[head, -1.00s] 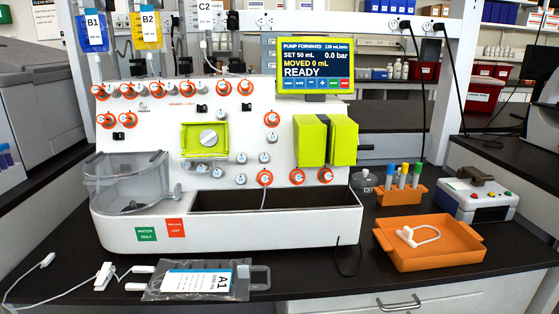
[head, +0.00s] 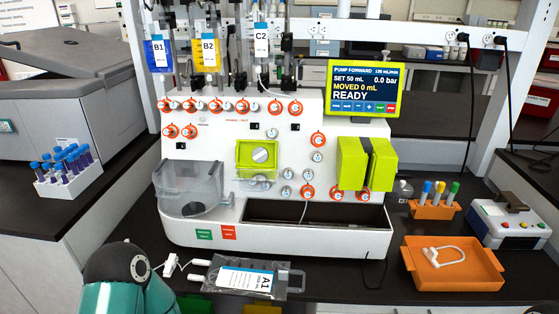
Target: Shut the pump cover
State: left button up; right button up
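The white cell processor (head: 290,237) stands on the dark bench. On its right front, under the screen, are two lime-green blocks side by side. The left one (head: 351,163) stands out from the front like a swung-open cover, and the right one (head: 383,164) sits against it; I cannot tell for certain which is the pump cover. A lime-green frame with a round grey knob (head: 260,155) is at the front's middle. The screen (head: 364,89) reads "PUMP FORWARD", "MOVED 0 mL" and "READY". Neither gripper shows; only a teal and dark arm part of mine is at the lower left.
A clear bag labelled A1 (head: 247,279) lies in front of the processor. An orange tray (head: 455,277) with a white tube piece, an orange tube rack (head: 435,210) and a grey device (head: 509,226) stand at right. Bags B1, B2 and C2 hang above.

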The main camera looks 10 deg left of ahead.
aim_at(247, 174)
jog(key=z, duration=0.5)
jog(key=k, duration=1.1)
jog(key=u, duration=0.7)
jog(key=i, duration=1)
